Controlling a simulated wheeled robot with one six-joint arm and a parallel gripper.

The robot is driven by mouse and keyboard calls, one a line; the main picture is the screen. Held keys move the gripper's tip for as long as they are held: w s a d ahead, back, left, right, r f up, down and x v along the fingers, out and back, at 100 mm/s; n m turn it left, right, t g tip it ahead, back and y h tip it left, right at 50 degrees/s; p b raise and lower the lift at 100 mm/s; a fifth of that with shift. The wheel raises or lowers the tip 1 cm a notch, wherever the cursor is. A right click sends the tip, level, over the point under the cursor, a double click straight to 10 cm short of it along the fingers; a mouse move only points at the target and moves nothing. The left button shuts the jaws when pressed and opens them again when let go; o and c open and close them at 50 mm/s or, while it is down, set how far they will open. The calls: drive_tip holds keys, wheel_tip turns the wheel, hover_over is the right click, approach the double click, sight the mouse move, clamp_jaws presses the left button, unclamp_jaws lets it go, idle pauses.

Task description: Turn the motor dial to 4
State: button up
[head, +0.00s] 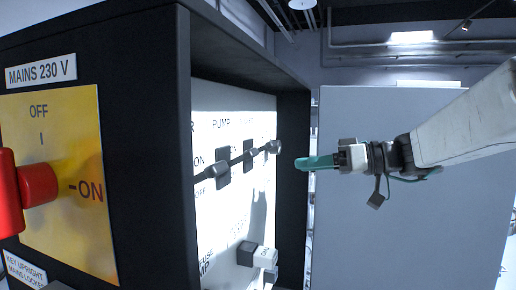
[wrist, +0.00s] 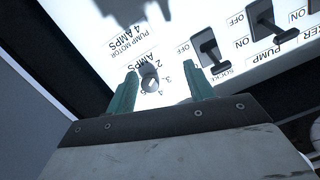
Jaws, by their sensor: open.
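The motor dial (wrist: 150,77) is a small grey round knob on the white panel (wrist: 215,20) in the wrist view, with small numbers printed beside it. Its pointer setting is too small to read. My gripper (wrist: 160,78) is open, with two teal fingers. In the wrist view the dial appears between the fingertips, closer to the left one; no contact shows. In the head view my gripper (head: 300,163) is in front of the open cabinet, to the right of the switches. I cannot make out the dial there.
Black toggle switches (wrist: 208,48) stick out beside the dial; their levers (head: 272,147) also show in the head view. A dark cabinet wall (head: 150,130) frames the panel. A red mains knob (head: 38,184) and fuse block (head: 264,257) project too. A grey board (head: 400,240) stands behind my arm.

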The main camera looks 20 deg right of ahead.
sight(280, 147)
wheel_tip(280, 147, up, 3)
drive_tip(key=w+d+n+t, duration=0.1)
drive_tip(key=w+d+t, duration=0.1)
drive_tip(key=w+d, duration=0.1)
drive_tip(key=shift+y, duration=0.3)
drive_tip(key=x, duration=0.7)
drive_tip(key=shift+s+a, duration=0.1)
drive_tip(key=shift+a, duration=0.05)
drive_tip(key=c, duration=1)
